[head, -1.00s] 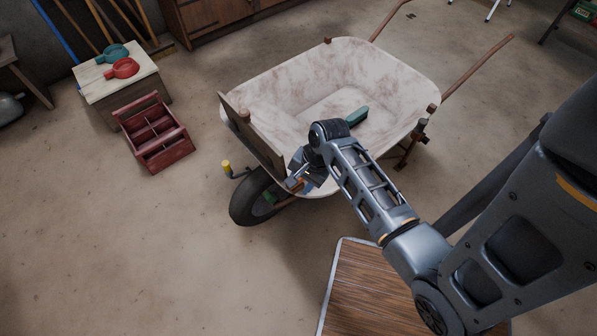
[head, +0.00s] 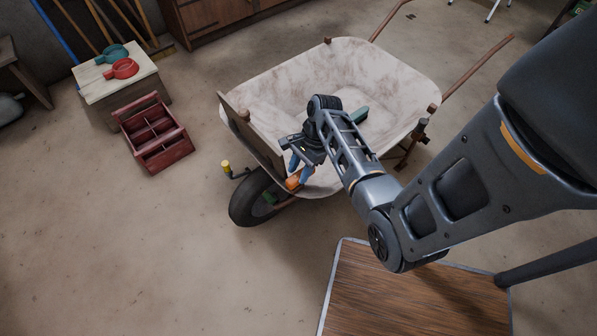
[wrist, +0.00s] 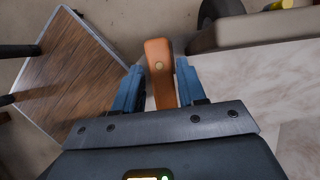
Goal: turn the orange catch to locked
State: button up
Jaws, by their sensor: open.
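The orange catch (head: 292,182) sits at the front edge of the wheelbarrow (head: 395,70), above the wheel and beside the upright board. In the wrist view the catch (wrist: 158,75) is a flat orange bar with a round brass-coloured pin. My gripper (head: 299,168) is at the catch in the head view. In the wrist view my gripper (wrist: 160,64) is open, with one blue finger on each side of the catch. A narrow gap shows on both sides near the tips. The catch's lower end is hidden behind my gripper's body.
A wooden board (head: 253,135) stands at the tray's front end. A yellow-capped lever (head: 226,167) sticks out left of the wheel (head: 246,202). A wood-topped table (head: 400,295) stands at the near side. Open floor lies left.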

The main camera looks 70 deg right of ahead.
jog(key=shift+w+a+f, duration=0.1)
jog(key=shift+a+f, duration=0.05)
jog(key=shift+f, duration=0.35)
grip_shut()
